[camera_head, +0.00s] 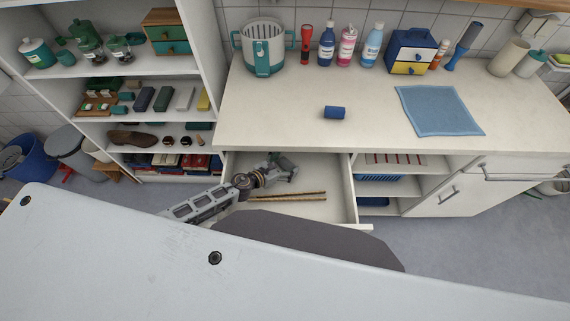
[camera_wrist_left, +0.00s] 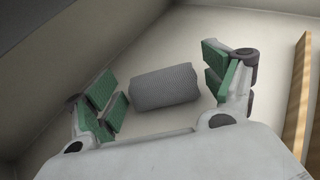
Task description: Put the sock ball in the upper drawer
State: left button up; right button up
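The upper drawer (camera_head: 325,172) is pulled open below the counter. My left gripper (camera_head: 285,170) reaches into it near the drawer's back left part. In the left wrist view, a grey ribbed roll (camera_wrist_left: 164,87), which looks like the sock ball, lies on the pale drawer floor. The left gripper (camera_wrist_left: 165,92) is open, with its green pads apart on either side of the roll and a gap at each side. In the head view I cannot make the roll out clearly by the gripper. My right gripper is out of view.
Thin wooden sticks (camera_head: 287,197) lie in the drawer; a wooden strip (camera_wrist_left: 297,100) shows at the wrist view's right. On the counter (camera_head: 270,115) are a blue roll (camera_head: 335,112), a blue cloth (camera_head: 440,110) and bottles at the back. The drawer's right half is mostly clear.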

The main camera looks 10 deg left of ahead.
pick_arm(q)
jog(key=shift+r, duration=0.2)
dwell(0.3)
jog(key=shift+b+v, duration=0.35)
jog(key=shift+v, duration=5.65)
